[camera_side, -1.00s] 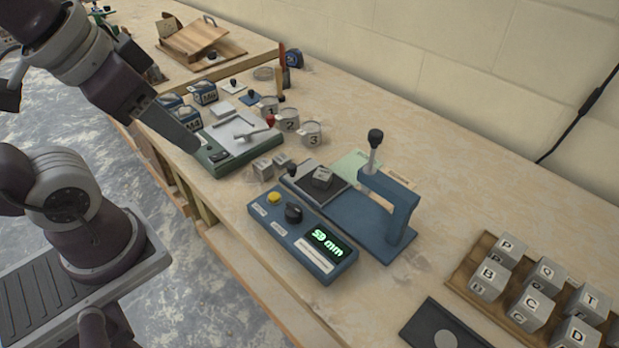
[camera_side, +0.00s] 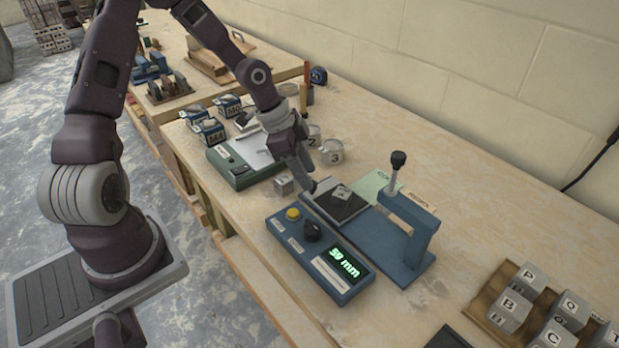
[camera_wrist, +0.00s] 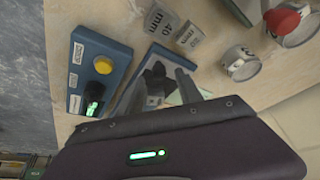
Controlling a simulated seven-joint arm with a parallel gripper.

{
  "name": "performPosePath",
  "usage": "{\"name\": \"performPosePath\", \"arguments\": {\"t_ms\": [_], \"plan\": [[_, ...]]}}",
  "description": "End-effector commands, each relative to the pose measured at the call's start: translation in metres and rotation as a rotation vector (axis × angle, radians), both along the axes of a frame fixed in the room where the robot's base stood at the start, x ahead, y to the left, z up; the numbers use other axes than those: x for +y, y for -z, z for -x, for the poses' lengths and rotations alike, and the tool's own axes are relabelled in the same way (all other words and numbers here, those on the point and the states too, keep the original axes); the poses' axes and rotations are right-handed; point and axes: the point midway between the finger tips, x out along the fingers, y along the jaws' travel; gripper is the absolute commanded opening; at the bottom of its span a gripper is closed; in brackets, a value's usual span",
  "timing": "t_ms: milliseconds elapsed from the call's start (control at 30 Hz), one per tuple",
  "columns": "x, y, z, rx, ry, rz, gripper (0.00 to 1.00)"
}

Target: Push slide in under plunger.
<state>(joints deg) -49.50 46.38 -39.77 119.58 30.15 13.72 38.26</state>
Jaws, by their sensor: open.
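The dark slide (camera_side: 328,205) lies at the left end of the blue press base, with a small grey block (camera_side: 342,193) on it. The blue press frame (camera_side: 422,236) stands to the right, with its black-knobbed plunger (camera_side: 398,160) upright above. The slide and block are left of the plunger, not under it.
A blue control box (camera_side: 320,258) with a yellow button and lit mm display is in front of the slide. Small grey blocks (camera_side: 284,184) and numbered cups (camera_side: 331,151) are close to my gripper. A lettered block rack (camera_side: 497,322) is at lower right.

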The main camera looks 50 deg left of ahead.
Motion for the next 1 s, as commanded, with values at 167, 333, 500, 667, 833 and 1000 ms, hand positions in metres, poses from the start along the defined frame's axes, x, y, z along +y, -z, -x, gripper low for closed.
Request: {"name": "performPosePath", "arguments": {"t_ms": [167,333,500,667,833,1000], "plan": [[-0.006,0.021,-0.006,0.002,-0.001,0.000,0.42],[-0.007,0.024,-0.006,0.002,-0.001,-0.001,0.42],[-0.007,0.023,-0.006,0.002,-0.002,-0.001,0.29],[-0.007,0.023,-0.006,0.003,-0.003,-0.001,0.00],[-0.007,0.023,-0.006,0.003,-0.003,-0.001,0.00],[-0.007,0.023,-0.006,0.003,-0.003,-0.001,0.00]]}}
